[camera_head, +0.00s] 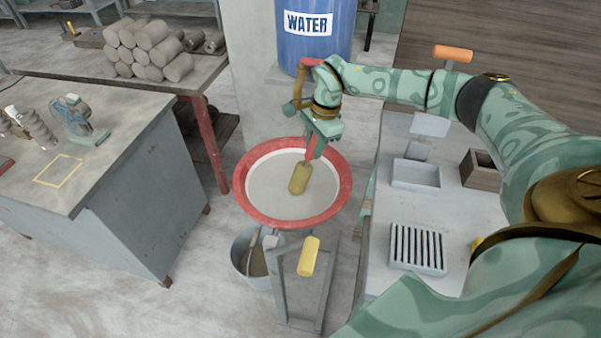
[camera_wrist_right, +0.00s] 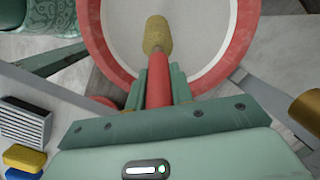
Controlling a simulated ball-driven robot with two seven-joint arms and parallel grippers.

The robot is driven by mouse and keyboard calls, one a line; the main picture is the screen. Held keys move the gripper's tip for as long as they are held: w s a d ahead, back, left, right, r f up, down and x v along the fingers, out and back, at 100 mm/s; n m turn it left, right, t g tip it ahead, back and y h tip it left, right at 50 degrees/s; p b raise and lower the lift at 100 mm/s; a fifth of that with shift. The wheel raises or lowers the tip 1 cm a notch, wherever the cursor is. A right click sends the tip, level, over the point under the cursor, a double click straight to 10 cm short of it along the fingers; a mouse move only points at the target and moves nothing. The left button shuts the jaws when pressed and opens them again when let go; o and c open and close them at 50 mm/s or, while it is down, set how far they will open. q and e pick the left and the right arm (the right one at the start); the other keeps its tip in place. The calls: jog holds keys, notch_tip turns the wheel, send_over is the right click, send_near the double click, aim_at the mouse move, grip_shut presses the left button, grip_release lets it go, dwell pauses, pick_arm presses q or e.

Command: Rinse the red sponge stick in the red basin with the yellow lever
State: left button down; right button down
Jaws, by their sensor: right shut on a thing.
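My right gripper (camera_head: 314,146) is shut on the red handle of the sponge stick, whose tan sponge head (camera_head: 299,178) points down inside the red basin (camera_head: 244,197). In the right wrist view the handle (camera_wrist_right: 159,88) sits between the fingers of my gripper (camera_wrist_right: 160,82), with the sponge (camera_wrist_right: 157,35) beyond the tips, over the pale grey inside of the basin (camera_wrist_right: 100,45). I cannot tell whether the sponge touches the surface there. The yellow lever (camera_head: 309,257) stands on a grey frame in front of the basin, apart from my gripper. My left gripper is out of view.
A blue water barrel (camera_head: 315,50) stands behind the basin. A grey bucket (camera_head: 243,262) is below it. On the right, a bench holds a slotted rack (camera_head: 418,248), a pale tray (camera_head: 415,175) and a wooden box (camera_head: 480,172). A grey cabinet (camera_head: 150,195) stands left.

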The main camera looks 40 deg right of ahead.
notch_tip(320, 180, up, 9)
jog(key=p, duration=0.7)
dwell(0.8)
